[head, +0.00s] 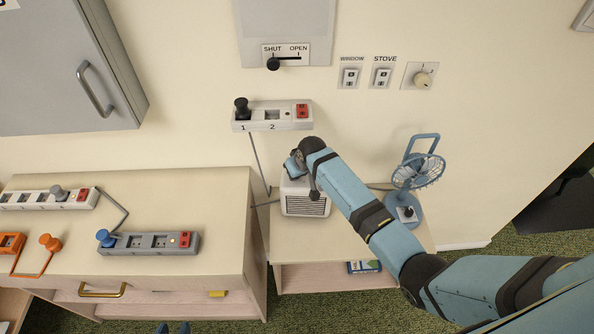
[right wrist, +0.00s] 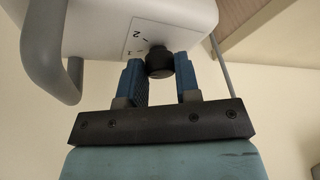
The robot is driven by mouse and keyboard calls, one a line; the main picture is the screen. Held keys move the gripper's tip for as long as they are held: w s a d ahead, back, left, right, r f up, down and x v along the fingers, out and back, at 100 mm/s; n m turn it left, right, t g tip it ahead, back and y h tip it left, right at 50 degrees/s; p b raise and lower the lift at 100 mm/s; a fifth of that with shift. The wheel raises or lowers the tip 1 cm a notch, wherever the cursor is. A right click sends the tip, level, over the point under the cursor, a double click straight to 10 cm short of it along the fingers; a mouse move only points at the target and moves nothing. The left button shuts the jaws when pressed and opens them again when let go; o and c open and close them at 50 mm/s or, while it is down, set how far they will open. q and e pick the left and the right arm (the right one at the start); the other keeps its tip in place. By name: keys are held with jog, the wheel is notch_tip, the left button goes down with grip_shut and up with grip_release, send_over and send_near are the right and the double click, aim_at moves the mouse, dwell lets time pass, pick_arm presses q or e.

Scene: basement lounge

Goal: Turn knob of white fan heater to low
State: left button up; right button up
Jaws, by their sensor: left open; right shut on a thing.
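The white fan heater (head: 304,207) stands on a low shelf by the wall, partly covered by my right arm. In the right wrist view the white heater body (right wrist: 112,22) shows from close up, with its black knob (right wrist: 159,63) beside a numbered scale plate. My right gripper (right wrist: 160,80) has its two blue fingers on either side of the knob, shut on it. In the head view the knob is hidden behind my right wrist. Only the blue fingertips of my left gripper (head: 173,328) show, apart and empty, at the bottom edge.
A blue desk fan (head: 418,172) stands right of the heater on the same shelf (head: 350,240). A power strip (head: 272,117) is on the wall above. A cabinet (head: 190,190) with more power strips is at left. A grey handle (right wrist: 50,45) rises beside the heater.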

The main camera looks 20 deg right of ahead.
jog(key=shift+n, duration=0.6)
jog(key=shift+y, duration=0.3)
jog(key=o, duration=0.9)
jog(key=v, duration=0.7)
jog(key=b+v, duration=0.1)
jog(key=v, duration=0.6)
jog(key=shift+w, duration=0.25)
